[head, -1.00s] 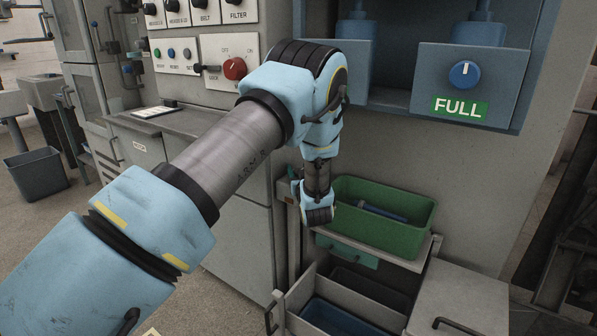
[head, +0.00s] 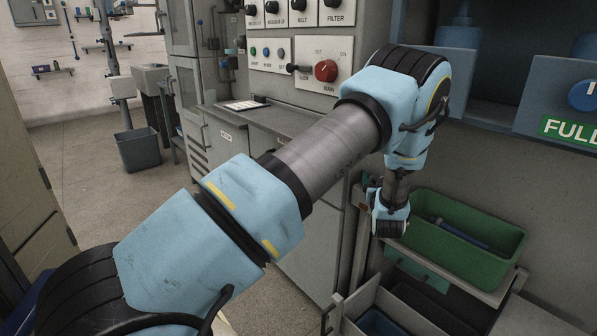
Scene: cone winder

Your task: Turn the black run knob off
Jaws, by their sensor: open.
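A row of black knobs runs along the top of the grey panel; the rightmost is the black knob above the FILTER label (head: 335,3), left of it is the BOLT knob (head: 298,5), then two more further left (head: 271,7) (head: 250,9). The top of the row is cut by the frame edge. I cannot read which knob is marked run, nor how it is set. My arm reaches across the middle, and its wrist hangs low in front of the green bin, apart from the knobs. My gripper's fingers do not show.
Below the row are small push buttons (head: 266,52), a black-tipped lever (head: 292,68) and a red main switch (head: 326,70). A grey ledge (head: 285,121) juts out beneath. A green bin (head: 470,255) stands right of my wrist. Open floor lies left, with a grey waste bin (head: 138,150).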

